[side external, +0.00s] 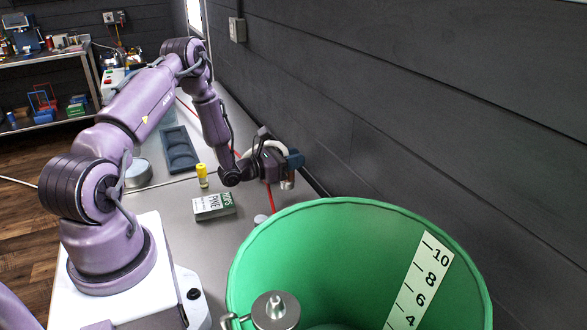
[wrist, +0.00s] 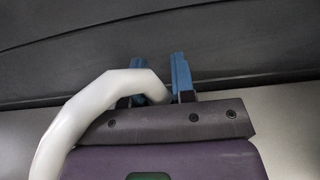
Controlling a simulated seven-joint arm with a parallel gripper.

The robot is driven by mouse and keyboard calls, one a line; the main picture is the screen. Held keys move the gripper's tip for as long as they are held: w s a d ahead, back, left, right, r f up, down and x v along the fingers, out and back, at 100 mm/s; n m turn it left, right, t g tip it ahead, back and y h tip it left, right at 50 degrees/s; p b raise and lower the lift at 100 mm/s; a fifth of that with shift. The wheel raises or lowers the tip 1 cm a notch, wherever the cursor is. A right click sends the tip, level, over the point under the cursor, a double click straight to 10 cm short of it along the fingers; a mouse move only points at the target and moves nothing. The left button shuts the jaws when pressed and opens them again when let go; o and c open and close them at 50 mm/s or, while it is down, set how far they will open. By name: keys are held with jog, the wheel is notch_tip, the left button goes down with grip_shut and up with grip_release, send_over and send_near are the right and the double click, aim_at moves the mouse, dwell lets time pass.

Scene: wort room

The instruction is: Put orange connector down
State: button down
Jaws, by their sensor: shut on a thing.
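My gripper (side external: 289,168) has blue fingers and hangs above the grey bench near the dark wall, just beyond the green bucket's rim. It is shut on a small pale piece (side external: 287,184) that shows just under the fingers. I cannot make out any orange on it, so I cannot tell if it is the orange connector. In the wrist view the two blue fingers (wrist: 158,78) stand apart, with a white curved tube passing in front of the space between them. That tube hides what lies between the fingers.
A large green bucket (side external: 262,262) with a number scale stands in front. A lettered box (side external: 214,206), a yellow-capped bottle (side external: 202,176) and a dark tray (side external: 178,150) stand on the bench (side external: 190,237). A red hose (side external: 271,200) runs along it. The wall (side external: 420,110) is close behind.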

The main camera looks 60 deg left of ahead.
aim_at(289, 184)
jog(key=shift+f, duration=1.6)
jog(key=c, duration=0.7)
grip_release()
